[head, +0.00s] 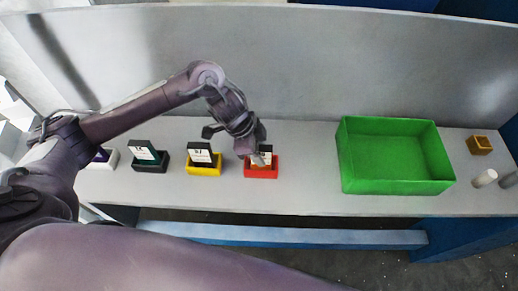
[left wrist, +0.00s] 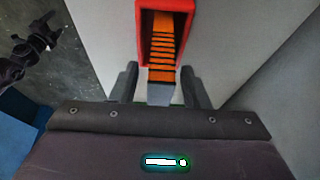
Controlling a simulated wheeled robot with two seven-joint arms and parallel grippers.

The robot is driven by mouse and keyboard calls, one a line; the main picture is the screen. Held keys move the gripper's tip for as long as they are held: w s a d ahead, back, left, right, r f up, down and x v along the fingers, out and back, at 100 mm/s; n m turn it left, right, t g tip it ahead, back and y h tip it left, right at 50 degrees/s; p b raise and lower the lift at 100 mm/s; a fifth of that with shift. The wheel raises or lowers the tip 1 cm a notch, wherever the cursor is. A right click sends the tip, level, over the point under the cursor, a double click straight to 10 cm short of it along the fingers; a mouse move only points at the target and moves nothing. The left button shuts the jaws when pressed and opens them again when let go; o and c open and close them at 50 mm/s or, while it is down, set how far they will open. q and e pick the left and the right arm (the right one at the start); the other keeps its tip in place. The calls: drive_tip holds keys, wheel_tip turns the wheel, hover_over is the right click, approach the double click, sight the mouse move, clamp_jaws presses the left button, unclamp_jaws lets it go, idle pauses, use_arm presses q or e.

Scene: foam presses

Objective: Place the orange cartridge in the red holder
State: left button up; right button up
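The red holder (head: 261,172) stands on the grey table, left of the green bin, with the orange cartridge (head: 266,158) upright in it, partly hidden behind my fingers. My left gripper (head: 257,157) is right at the cartridge's top. In the left wrist view the red holder (left wrist: 141,30) frames the cartridge's orange ribbed side (left wrist: 162,45). The left fingers (left wrist: 160,84) stand apart on either side of the cartridge's end, with a visible gap on each side. A dark jointed shape at the upper left of that view (left wrist: 38,42) may be my right gripper; its fingers are unclear.
A yellow holder (head: 203,170) with a black cartridge, a black holder with a green one and a white holder with a purple one stand to the left. The green bin (head: 396,181) is to the right, then a small brown box (head: 479,145) and grey cylinders.

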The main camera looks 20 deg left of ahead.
use_arm(q)
drive_tip(key=shift+r, duration=0.1)
drive_tip(key=shift+r, duration=0.25)
drive_tip(key=v, duration=1.1)
drive_tip(key=shift+a+r, duration=0.2)
drive_tip(key=shift+r, duration=0.1)
